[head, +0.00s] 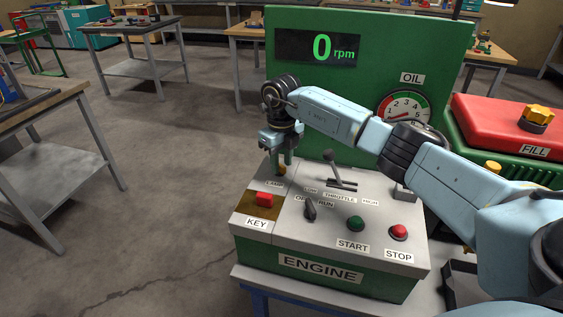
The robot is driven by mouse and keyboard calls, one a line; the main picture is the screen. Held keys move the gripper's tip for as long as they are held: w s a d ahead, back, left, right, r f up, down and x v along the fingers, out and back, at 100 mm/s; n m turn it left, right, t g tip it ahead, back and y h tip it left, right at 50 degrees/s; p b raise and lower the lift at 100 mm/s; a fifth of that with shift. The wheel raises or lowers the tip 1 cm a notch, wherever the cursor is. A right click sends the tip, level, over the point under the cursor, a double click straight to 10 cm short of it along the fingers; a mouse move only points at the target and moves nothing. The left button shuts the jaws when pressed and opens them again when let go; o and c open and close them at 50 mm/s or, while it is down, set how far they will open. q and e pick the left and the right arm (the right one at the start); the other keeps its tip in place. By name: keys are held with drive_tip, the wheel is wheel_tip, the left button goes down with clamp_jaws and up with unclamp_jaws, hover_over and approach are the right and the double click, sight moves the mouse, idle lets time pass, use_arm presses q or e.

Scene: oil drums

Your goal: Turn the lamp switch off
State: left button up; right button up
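My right gripper (281,168) points down at the back left of the grey engine panel (290,237), just behind a small label (273,184) that seems to read LAMP. A small orange-brown piece (282,171) shows at its fingertips; it may be the lamp switch, but the fingers cover most of that spot. I cannot tell whether the fingers touch it, whether they are open or shut, or which way the switch is set. My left gripper is not in view.
The panel also holds a red key (264,199), an OFF/RUN knob (310,209), a throttle lever (333,165), a green start button (355,223) and a red stop button (398,232). A green board (300,100) reading 0 rpm stands behind.

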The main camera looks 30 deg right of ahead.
drive_tip(key=shift+f, duration=0.25)
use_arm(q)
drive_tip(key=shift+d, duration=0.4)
use_arm(e)
clamp_jaws()
drive_tip(key=shift+n, duration=0.5)
drive_tip(key=n, duration=0.3)
drive_tip(key=shift+w+d+n, duration=0.1)
drive_tip(key=shift+d+n, duration=0.1)
drive_tip(key=shift+n, duration=0.2)
drive_tip(key=n, duration=0.2)
drive_tip(key=shift+n, duration=0.4)
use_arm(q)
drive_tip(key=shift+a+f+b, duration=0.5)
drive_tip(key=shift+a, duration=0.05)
use_arm(e)
drive_tip(key=shift+w+d+n, duration=0.1)
drive_tip(key=shift+w+n, duration=0.1)
drive_tip(key=shift+n, duration=2)
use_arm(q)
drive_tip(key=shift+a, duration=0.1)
